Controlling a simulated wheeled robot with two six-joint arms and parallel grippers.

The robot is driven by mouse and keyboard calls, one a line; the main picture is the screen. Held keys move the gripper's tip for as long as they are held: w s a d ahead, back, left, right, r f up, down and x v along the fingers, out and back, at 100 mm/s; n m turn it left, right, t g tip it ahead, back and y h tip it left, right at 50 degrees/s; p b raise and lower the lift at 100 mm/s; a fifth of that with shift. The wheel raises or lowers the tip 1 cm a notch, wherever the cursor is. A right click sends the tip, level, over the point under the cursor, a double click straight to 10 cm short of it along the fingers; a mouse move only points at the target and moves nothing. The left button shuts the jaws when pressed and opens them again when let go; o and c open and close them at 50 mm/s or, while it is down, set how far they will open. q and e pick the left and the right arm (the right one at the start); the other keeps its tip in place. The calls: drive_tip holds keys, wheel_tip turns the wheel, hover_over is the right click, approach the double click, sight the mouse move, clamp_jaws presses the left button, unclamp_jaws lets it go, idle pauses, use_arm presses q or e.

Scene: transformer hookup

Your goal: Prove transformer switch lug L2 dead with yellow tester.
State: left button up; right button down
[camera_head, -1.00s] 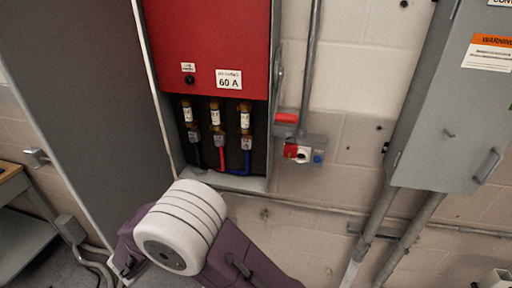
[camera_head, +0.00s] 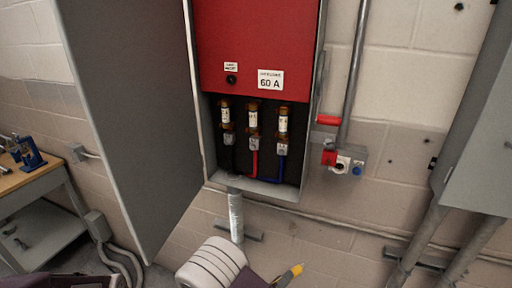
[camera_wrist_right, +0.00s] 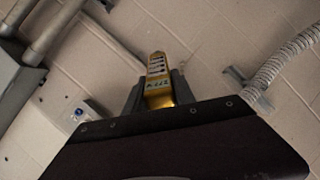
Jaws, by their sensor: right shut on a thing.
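The yellow tester (camera_head: 291,275) shows at the bottom edge of the head view, below the switch box. It also shows in the right wrist view (camera_wrist_right: 157,68), with lettering and dark marks on its face. My right gripper (camera_wrist_right: 158,92) is shut on it, with one finger on each side. Three switch lugs sit in a row in the open box, under the brown-and-white fuses. The middle lug (camera_head: 254,147) has a red wire below it; I cannot read its label. The tester is well below the lugs and apart from them. My left gripper is not in view.
The switch box (camera_head: 322,60) has a red cover (camera_head: 245,45) and its large grey door (camera_head: 130,110) stands open at the left. A red-handled lever (camera_head: 329,121) and a small box (camera_head: 343,159) are at its right. A workbench (camera_head: 40,180) is far left.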

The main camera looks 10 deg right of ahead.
idle(0.4)
drive_tip(key=w+a+r+t+p, duration=0.3)
drive_tip(key=a+r+p, duration=0.15)
drive_tip(key=r, duration=0.65)
drive_tip(key=w+a+r+m+t+y+p, duration=0.1)
drive_tip(key=w+a+r+t+p, duration=0.15)
drive_tip(key=a+r, duration=0.6)
drive_tip(key=w+a+r+t+p, duration=0.2)
drive_tip(key=w+a+r+p, duration=0.15)
drive_tip(key=r, duration=1.05)
drive_tip(key=d+p+x, duration=0.1)
drive_tip(key=p+x, duration=0.3)
drive_tip(key=x, duration=0.4)
drive_tip(key=shift+s+f+p, duration=0.3)
drive_tip(key=shift+s+f, duration=0.05)
drive_tip(key=shift+f, duration=0.05)
drive_tip(key=shift+w+d+b, duration=0.3)
drive_tip(key=shift+w+b, duration=0.1)
drive_tip(key=shift+w, duration=0.05)
drive_tip(key=shift+b, duration=0.75)
idle(0.4)
